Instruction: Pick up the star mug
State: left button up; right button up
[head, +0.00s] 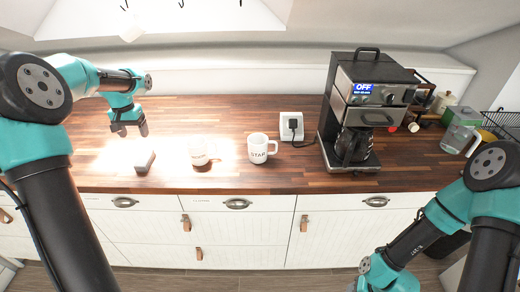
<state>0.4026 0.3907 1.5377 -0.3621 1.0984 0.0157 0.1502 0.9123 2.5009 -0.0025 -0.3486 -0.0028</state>
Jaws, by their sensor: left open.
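A white socket box (297,127) with a black plug stands right of the mugs. A coffee machine (372,92) showing "OFF" stands farther right. A clear jug (457,138) and rack are at far right.

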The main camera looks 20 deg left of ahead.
pick_arm(q)
jog(key=o, duration=0.5)
